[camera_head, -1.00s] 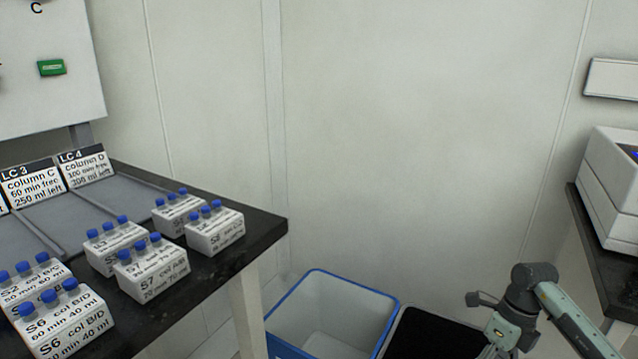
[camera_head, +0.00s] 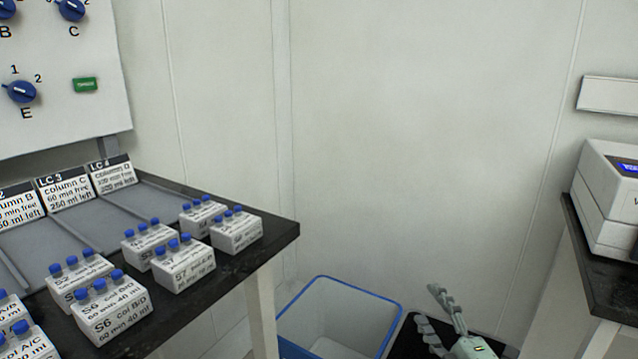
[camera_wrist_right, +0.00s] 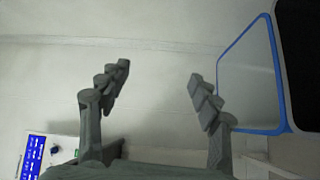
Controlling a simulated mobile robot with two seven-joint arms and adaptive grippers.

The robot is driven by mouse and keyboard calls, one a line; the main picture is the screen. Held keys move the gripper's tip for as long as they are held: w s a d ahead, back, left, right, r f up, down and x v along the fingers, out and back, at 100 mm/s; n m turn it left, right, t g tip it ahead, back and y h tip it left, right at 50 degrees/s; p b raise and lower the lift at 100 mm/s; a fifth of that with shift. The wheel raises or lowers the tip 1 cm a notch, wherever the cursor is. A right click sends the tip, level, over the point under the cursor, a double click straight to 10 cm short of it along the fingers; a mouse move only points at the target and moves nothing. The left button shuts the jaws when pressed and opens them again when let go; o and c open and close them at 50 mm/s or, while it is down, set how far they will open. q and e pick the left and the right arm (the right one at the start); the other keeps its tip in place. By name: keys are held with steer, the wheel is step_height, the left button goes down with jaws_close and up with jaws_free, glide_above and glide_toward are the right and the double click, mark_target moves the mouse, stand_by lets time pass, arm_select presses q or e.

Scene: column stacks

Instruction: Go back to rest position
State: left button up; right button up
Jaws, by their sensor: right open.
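My right gripper (camera_head: 432,312) is at the lower right of the head view, in front of a dark bin and to the right of the blue-rimmed bin. In the right wrist view its two fingers (camera_wrist_right: 160,92) stand wide apart with nothing between them. It is open and empty. My left gripper is not in view.
A black table (camera_head: 275,243) at left holds several white sample racks (camera_head: 184,265) with blue caps. A blue-rimmed bin (camera_head: 399,306) stands on the floor beside a dark bin (camera_head: 403,345). A white device (camera_head: 606,200) sits on a counter at right.

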steer(key=s+d+f+m+g+h, duration=0.2)
steer(key=s+d+f+m, duration=0.1)
steer(key=f+m, duration=0.1)
steer(key=s+d+f+m+g+h, duration=0.2)
steer(key=s+d+f+m+h, duration=0.1)
steer(key=s+f+m, duration=0.1)
steer(key=s+d+f+m+g+h, duration=0.2)
steer(key=s+d+f+m, duration=0.1)
steer(key=f, duration=0.3)
steer(key=shift+s+m+g+h, duration=0.3)
steer(key=shift+m+g+h, duration=0.1)
steer(key=shift+m, duration=0.4)
arm_select(q)
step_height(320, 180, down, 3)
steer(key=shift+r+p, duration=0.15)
steer(key=shift+p, duration=0.25)
arm_select(e)
steer(key=s+a+f+m+g+y, duration=0.1)
steer(key=s+f+g, duration=0.3)
steer(key=s, duration=0.5)
steer(key=s+a+f+m+g+y, duration=0.1)
steer(key=s+a+f+m+g, duration=0.2)
steer(key=s+f, duration=0.3)
steer(key=s+g, duration=0.1)
steer(key=s, duration=0.2)
steer(key=shift+s+f+m, duration=0.25)
steer(key=shift+m, duration=0.05)
